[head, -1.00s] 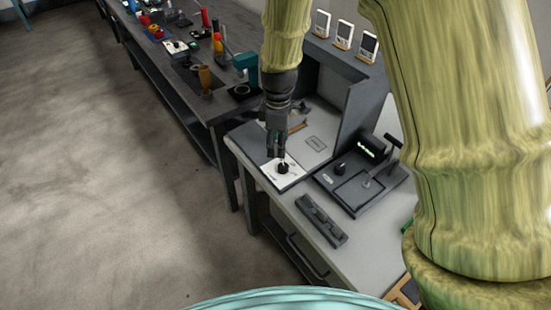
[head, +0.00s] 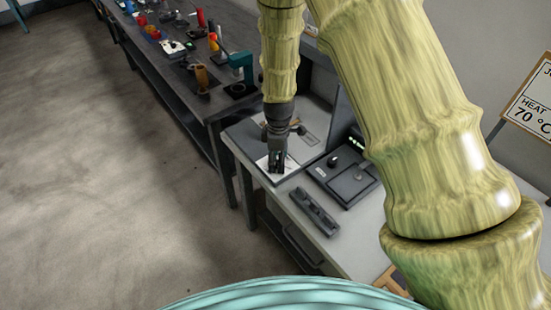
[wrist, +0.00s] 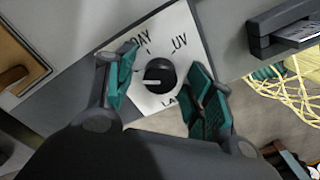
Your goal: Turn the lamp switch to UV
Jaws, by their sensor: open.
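The lamp switch is a round black knob (wrist: 160,76) with a white pointer line, on a white plate (wrist: 178,22). Its plate also shows in the head view (head: 262,165). In the wrist view the pointer line points left. The label DAY is at the knob's upper left, UV at its upper right, and a partly hidden label starting LA below it. My gripper (wrist: 163,68) is open, with one teal-padded finger on each side of the knob and gaps to it. In the head view my gripper (head: 277,160) is over the plate and hides the knob.
A dark device with a green display (head: 345,175) stands right of the plate. A dark grey bar-shaped holder (head: 315,213) lies in front. A dark bench with tools (head: 190,60) runs behind at left. Open floor (head: 100,190) lies to the left.

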